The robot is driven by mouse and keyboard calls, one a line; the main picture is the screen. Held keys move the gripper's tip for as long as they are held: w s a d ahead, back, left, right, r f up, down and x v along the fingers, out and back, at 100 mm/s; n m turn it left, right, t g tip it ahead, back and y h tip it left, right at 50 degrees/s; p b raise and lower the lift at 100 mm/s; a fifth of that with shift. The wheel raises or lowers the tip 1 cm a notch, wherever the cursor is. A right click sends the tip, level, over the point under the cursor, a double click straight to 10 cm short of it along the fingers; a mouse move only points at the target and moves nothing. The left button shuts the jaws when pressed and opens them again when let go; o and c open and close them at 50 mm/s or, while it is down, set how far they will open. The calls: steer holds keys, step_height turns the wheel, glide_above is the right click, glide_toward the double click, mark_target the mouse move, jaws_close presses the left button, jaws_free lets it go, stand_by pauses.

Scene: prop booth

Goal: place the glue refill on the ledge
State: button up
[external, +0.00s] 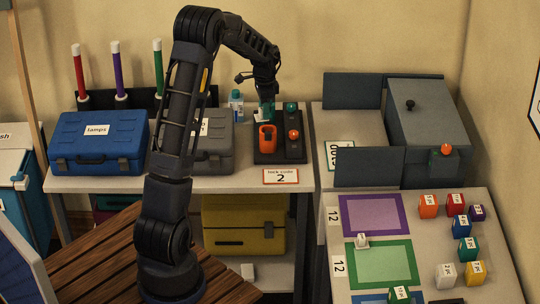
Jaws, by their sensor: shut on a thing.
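My gripper (266,97) points down over the dark panel (265,154) at the right end of the workbench. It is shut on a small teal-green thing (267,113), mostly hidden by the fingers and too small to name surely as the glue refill. I cannot tell which surface is the ledge.
A green button (291,106) and an orange one (294,134) sit close right of my gripper. Grey (205,146) and blue (97,143) cases fill the bench to the left.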

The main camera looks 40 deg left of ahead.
steer(key=d+f+n, duration=0.3)
steer(key=d+f, duration=0.2)
steer(key=d, duration=0.8)
steer(key=d+f+n, duration=0.4)
steer(key=d, duration=0.8)
step_height(320, 180, up, 17)
steer(key=n, duration=0.9)
glide_above(366, 137)
steer(key=s+d, duration=0.3)
steer(key=s, duration=0.2)
step_height(366, 137, down, 25)
steer(key=shift+w+r, duration=0.1)
steer(key=shift+w, duration=0.05)
steer(key=o, duration=1)
steer(key=shift+o, duration=0.2)
